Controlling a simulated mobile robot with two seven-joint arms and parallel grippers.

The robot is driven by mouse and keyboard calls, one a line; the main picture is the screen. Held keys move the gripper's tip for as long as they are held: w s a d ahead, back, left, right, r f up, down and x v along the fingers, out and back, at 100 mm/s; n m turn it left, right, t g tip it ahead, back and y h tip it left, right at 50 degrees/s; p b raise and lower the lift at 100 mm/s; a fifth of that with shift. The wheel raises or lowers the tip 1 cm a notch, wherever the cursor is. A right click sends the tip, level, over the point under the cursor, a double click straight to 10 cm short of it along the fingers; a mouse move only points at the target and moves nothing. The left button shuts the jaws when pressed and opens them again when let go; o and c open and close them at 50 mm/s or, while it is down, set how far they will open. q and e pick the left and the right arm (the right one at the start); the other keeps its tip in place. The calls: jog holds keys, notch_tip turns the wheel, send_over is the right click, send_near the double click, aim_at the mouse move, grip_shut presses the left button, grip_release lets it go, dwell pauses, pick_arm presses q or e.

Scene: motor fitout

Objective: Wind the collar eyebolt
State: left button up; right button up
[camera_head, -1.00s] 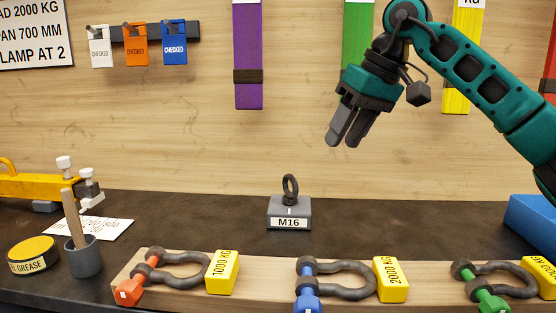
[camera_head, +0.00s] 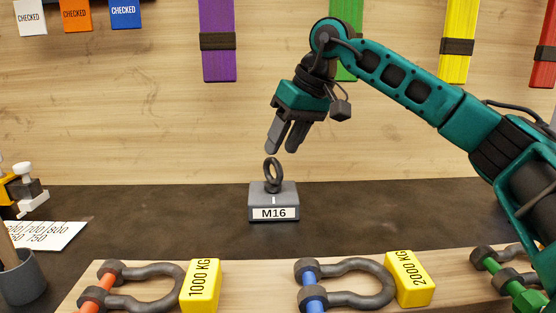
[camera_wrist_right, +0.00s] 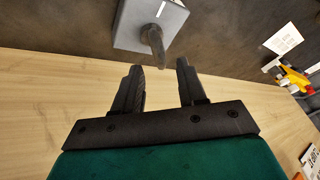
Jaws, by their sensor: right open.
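The collar eyebolt (camera_head: 273,173) is a dark ring standing upright on a grey block (camera_head: 287,197) labelled M16. The block sits on the dark bench top. My right gripper (camera_head: 281,150) is open and empty just above the eyebolt, with its fingers pointing down. In the right wrist view the eyebolt (camera_wrist_right: 154,42) shows ahead of the two spread fingertips (camera_wrist_right: 159,68), near the gap between them, on the grey block (camera_wrist_right: 132,22). No contact shows. My left gripper is in neither view.
A wooden rack (camera_head: 245,291) along the front holds shackles with orange, blue and green pins and yellow tags (camera_head: 202,285). Coloured slings (camera_head: 217,62) hang on the back wall. A grey cup (camera_head: 22,280) stands at front left. The bench around the block is clear.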

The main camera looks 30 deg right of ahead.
jog(key=shift+b+x, duration=0.3)
jog(key=shift+x, duration=1.3)
grip_shut()
